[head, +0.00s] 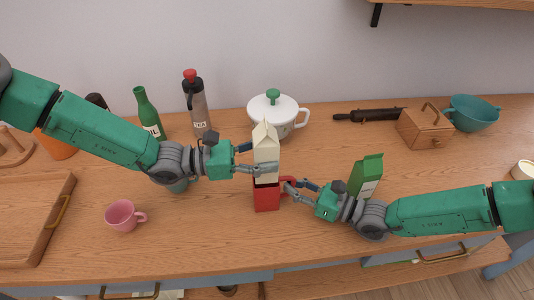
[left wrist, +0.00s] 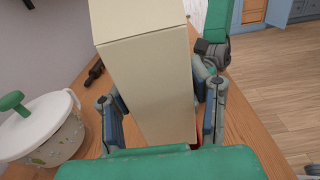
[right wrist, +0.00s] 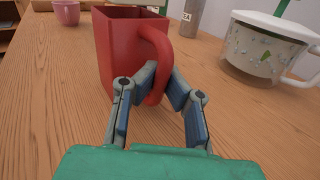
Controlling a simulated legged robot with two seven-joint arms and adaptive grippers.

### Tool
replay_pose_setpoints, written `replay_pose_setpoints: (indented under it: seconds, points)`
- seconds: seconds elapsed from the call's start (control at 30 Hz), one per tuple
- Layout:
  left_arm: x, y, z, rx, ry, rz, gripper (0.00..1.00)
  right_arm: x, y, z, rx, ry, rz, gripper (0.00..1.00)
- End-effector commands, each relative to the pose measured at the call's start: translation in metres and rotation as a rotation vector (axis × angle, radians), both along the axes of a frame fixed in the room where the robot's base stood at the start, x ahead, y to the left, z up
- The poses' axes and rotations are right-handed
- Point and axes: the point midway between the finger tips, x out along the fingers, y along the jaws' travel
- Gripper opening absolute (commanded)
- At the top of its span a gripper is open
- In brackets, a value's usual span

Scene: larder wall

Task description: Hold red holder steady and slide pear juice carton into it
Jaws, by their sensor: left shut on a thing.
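My left gripper (head: 258,158) is shut on a cream gable-top carton (head: 266,140), taken as the pear juice carton; no lettering shows on it. The carton is upright and fills the middle of the left wrist view (left wrist: 150,75). The red holder (head: 266,198) stands on the counter directly below it in the head view. My right gripper (head: 287,188) is closed around the holder's handle (right wrist: 160,60). In the right wrist view the holder's open top shows dark red inside, with no carton seen in it.
A white lidded pot (head: 270,115) stands behind the carton. A green carton (head: 366,173) stands close behind my right wrist. A pink mug (head: 124,216) is at the left, with a flask (head: 198,110) and green bottle (head: 148,115) behind. The counter in front of the holder is clear.

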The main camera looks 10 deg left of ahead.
Motion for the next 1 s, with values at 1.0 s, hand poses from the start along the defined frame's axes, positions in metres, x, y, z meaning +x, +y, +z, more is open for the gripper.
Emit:
replay_pose_setpoints:
  seconds: [1.0]
  points:
    - [0.000,0.000,-0.025,-0.002,-0.001,-0.001,0.00,0.000,0.000,-0.001,-0.001,0.000,0.000,0.00]
